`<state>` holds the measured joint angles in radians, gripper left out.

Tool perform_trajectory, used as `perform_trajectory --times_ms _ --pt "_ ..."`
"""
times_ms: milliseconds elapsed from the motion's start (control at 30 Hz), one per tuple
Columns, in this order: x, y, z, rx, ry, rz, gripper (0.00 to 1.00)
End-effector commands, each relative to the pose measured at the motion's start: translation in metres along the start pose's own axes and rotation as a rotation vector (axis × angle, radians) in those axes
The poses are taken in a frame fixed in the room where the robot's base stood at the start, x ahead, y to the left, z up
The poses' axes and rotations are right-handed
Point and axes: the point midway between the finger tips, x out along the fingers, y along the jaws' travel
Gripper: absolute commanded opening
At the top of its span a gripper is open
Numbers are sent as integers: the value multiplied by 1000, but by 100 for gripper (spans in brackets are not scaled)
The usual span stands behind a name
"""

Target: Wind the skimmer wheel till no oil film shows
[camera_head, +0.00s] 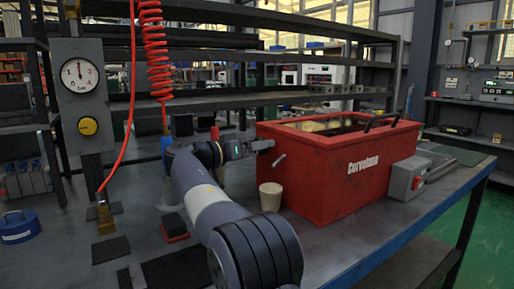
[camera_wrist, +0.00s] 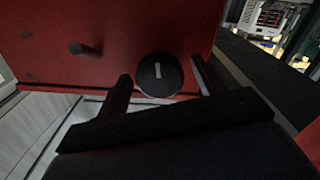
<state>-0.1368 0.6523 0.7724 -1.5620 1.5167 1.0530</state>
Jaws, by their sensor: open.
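The red tank (camera_head: 335,180) stands on the bench, its top open. Pale yellowish patches (camera_head: 322,126) show inside; most of the liquid surface is hidden by the rim. In the wrist view, a round black wheel (camera_wrist: 160,76) with a white mark, nearly upright, sits on the red tank wall (camera_wrist: 125,25). My gripper (camera_wrist: 162,72) is open, one finger on each side of the wheel; I cannot tell whether they touch it. In the head view my gripper (camera_head: 257,147) is at the tank's left end, where the wheel is hidden.
A short spout (camera_head: 279,160) juts from the tank above a beige cup (camera_head: 271,198). A gauge panel (camera_head: 80,95) and a red coiled hose (camera_head: 156,50) stand left. The bench front (camera_head: 350,240) is clear.

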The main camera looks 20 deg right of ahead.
Motion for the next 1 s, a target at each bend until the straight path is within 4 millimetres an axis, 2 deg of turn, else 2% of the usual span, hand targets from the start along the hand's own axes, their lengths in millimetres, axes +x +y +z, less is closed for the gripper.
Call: perform_trajectory --times_ms 500,700,1000 --pt "-91 0 -2 -2 1 -3 66" --pt "-105 0 0 -1 0 -1 66" --pt "-105 0 1 -1 0 0 66"
